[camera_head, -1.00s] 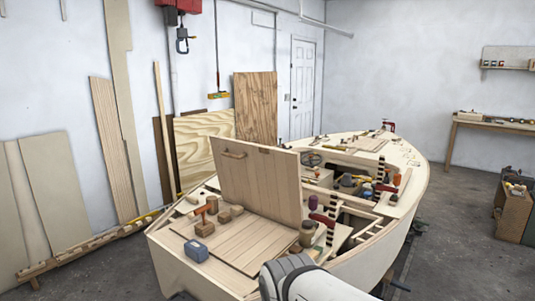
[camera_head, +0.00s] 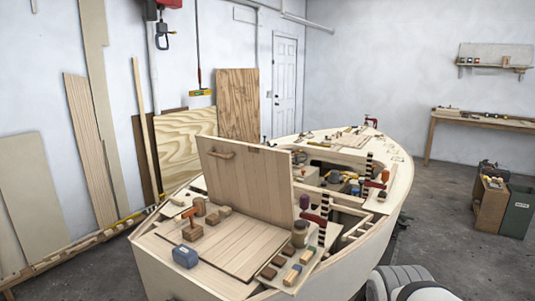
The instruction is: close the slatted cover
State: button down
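The slatted cover (camera_head: 243,182) is a light wooden panel with plank lines. It stands raised, nearly upright, across the hull's deck, with a wooden bar handle (camera_head: 221,149) near its top left. A flat planked deck panel (camera_head: 222,238) lies in front of it. Part of my arm shows at the bottom right, outside the hull's right side. My gripper is not in view.
The plywood hull (camera_head: 335,262) fills the middle. A blue block (camera_head: 185,256), small wooden blocks and several tools stand on the near deck. Red-handled clamps sit along its right side. Boards lean on the left wall.

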aim_at(256, 182)
jog(key=u, duration=0.05)
jog(key=i, duration=1)
jog(key=z, duration=0.05)
